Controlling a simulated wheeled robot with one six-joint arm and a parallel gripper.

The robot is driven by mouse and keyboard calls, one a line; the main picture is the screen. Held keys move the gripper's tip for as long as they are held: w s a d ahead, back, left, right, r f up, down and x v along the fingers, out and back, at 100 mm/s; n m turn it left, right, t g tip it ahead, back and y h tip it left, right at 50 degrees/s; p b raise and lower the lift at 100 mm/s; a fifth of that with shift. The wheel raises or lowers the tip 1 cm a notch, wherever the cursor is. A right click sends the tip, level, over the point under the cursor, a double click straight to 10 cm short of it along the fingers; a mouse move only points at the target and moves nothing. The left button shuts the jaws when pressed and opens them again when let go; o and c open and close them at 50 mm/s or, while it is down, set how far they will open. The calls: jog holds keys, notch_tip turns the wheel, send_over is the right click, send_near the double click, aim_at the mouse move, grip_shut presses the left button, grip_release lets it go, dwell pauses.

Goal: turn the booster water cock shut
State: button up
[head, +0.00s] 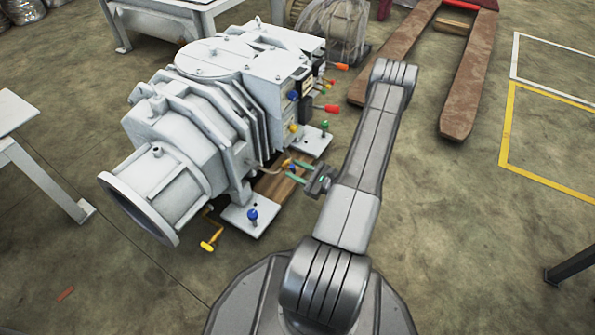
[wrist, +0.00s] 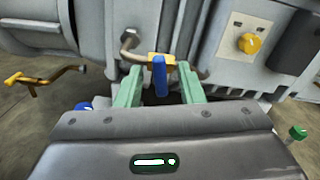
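The water cock (wrist: 161,62) has a brass body and a blue lever, and sits on a bent pipe from the grey pump housing. In the wrist view the blue lever (wrist: 160,78) hangs downward toward the camera. My gripper (wrist: 160,72) is open, with one green finger on each side of the lever and a visible gap to each. In the head view my gripper (head: 297,171) reaches in from the right, low beside the pump (head: 215,120), and the blue lever (head: 291,167) shows small between the fingers. Whether the fingertips touch the brass body is unclear.
A yellow crank (head: 211,238) sticks out at the pump's lower front. A blue knob (head: 252,214) stands on a foot plate near my gripper. Red-handled levers (head: 326,108) and a yellow knob (wrist: 248,43) are on the pump's side.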

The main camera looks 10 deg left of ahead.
grip_shut()
jog(key=shift+m, duration=1.5)
grip_release()
jog(key=shift+d, duration=0.1)
jog(key=p+v, duration=0.4)
jog(key=v, duration=0.9)
jog(key=shift+d, duration=0.35)
